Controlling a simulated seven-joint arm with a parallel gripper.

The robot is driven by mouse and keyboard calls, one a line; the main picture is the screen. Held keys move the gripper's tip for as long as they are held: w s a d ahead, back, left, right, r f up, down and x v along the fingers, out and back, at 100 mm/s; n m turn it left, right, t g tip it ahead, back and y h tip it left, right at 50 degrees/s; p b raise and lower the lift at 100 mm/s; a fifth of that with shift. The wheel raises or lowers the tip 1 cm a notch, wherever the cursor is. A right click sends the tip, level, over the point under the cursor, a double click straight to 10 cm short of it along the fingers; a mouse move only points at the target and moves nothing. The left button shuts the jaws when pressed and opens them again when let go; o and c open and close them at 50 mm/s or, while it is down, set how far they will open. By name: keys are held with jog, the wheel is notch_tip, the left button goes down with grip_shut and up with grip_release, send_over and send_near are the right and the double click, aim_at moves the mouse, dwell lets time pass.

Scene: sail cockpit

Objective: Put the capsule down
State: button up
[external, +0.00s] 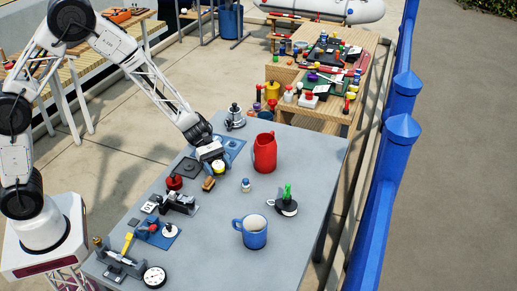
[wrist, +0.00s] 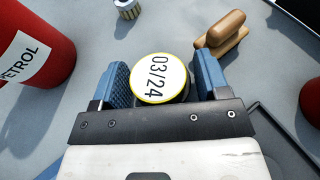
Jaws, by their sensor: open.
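The capsule (wrist: 160,78) is a short round piece with a white top marked "03/24" and a yellow rim. In the wrist view it sits between the two blue fingers of my gripper (wrist: 161,68), which is open around it. Narrow gaps show beside it, and I cannot tell whether a finger touches it. In the external view the capsule (external: 219,168) shows just below my gripper (external: 214,158), over the grey table (external: 310,180). Its underside is hidden, so I cannot see clearly whether it rests on the surface.
A red petrol can (external: 265,152) stands to the right. A blue mug (external: 251,232) and a red-knobbed piece (external: 174,182) are further off.

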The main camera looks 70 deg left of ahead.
jog(key=shift+r, duration=0.15)
jog(key=shift+v, duration=6.05)
jog(key=s+d+r+m+g+y, duration=0.25)
jog(key=s+r+m, duration=0.25)
jog(key=s+r, duration=0.3)
jog(key=s+d+r+m+g+y, duration=0.1)
jog(key=s+d+r+m+y, duration=0.3)
jog(key=s, duration=0.6)
jog(key=s+a+r+m+t+y, duration=0.1)
jog(key=s+a+r+m+y, duration=0.1)
jog(key=s, duration=0.8)
jog(key=s+a+r+m+t+y, duration=0.2)
jog(key=s+r+m+y, duration=0.2)
jog(key=s+m, duration=0.5)
jog(key=shift+s+a+r+y, duration=0.35)
jog(key=shift+s+a+r, duration=0.05)
jog(key=shift+s+r, duration=0.85)
jog(key=shift+t, duration=0.25)
